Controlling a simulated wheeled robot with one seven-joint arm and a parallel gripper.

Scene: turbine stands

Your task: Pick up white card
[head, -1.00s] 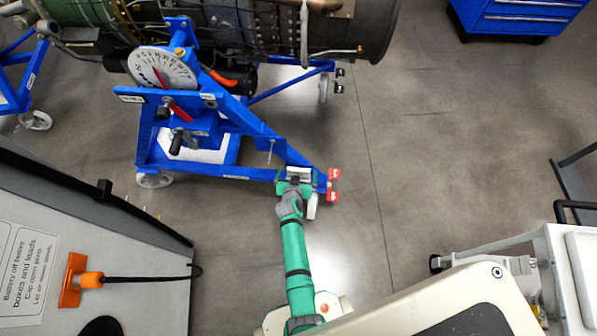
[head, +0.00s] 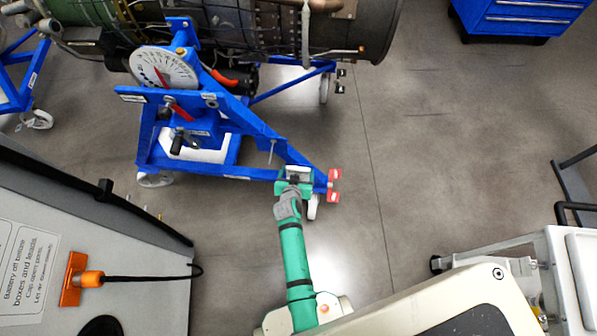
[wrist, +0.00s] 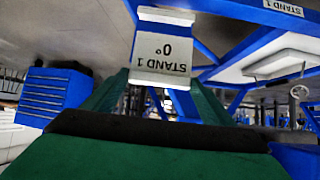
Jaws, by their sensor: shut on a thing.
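The white card (wrist: 163,50) shows in the wrist view. In the head view my gripper (head: 295,180) is at the front corner of the blue stand (head: 255,130), close to the red-ended foot. The card is too small and too covered to make out clearly there. I cannot tell whether it still touches the stand.
The stand carries a turbine engine (head: 260,30) and a round dial (head: 163,68). A grey cabinet (head: 100,235) stands at the left. A white cart (head: 560,260) is at the right, and a blue drawer cabinet (head: 515,15) at the upper right. Floor is clear right of the stand.

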